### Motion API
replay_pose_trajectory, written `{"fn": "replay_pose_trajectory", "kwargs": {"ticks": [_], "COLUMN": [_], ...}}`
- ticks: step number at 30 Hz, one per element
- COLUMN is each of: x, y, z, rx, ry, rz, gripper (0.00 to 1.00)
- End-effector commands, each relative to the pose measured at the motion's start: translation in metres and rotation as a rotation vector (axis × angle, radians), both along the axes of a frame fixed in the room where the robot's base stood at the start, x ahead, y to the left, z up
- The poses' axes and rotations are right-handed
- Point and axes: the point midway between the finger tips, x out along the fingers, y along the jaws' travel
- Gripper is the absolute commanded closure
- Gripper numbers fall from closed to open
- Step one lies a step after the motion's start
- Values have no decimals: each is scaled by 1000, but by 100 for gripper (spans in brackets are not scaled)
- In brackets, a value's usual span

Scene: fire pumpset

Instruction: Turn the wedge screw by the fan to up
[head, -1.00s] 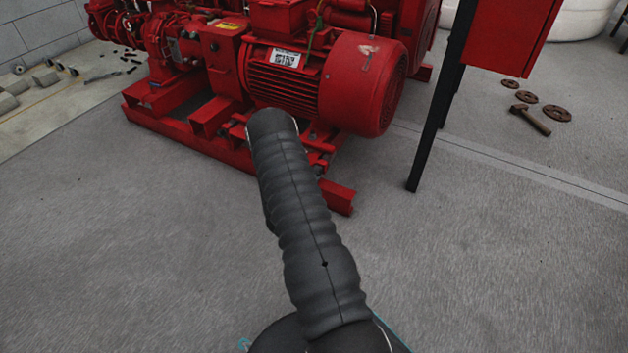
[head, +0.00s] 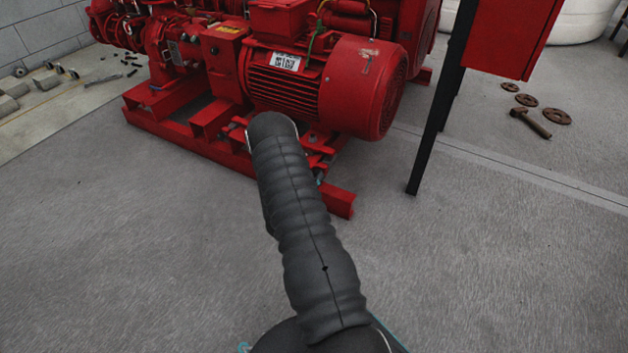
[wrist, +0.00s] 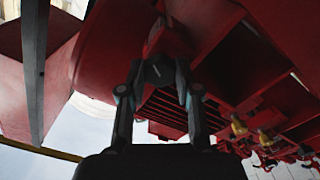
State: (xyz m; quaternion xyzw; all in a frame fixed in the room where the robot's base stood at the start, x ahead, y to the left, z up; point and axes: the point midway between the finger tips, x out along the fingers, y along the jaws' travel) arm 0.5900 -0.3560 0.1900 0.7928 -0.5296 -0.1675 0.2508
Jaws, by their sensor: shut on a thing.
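The red motor (head: 283,85) stands on a red base frame (head: 335,198), with its rounded fan cover (head: 360,90) at its right end. In the head view my dark arm reaches to the frame below the motor and hides my gripper. In the wrist view my gripper (wrist: 158,70) points in under the motor, its two fingers bent inward and closed on a small part. I take this part to be the wedge screw; it is mostly hidden between the fingertips, and its direction cannot be told. The fan cover (wrist: 98,60) also shows left of the fingers in the wrist view.
A red cabinet (head: 505,35) on black legs (head: 433,140) stands right of the motor. A hammer (head: 530,121) and rusty round pieces (head: 557,116) lie on the floor behind it. The concrete floor in front is clear.

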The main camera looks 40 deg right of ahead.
Motion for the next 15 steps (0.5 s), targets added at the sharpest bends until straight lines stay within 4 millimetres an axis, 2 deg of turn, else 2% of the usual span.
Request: {"fn": "replay_pose_trajectory", "kwargs": {"ticks": [15], "x": [-2], "y": [-2], "z": [0], "rx": [144], "ry": [-350], "rz": [-10], "gripper": [100]}}
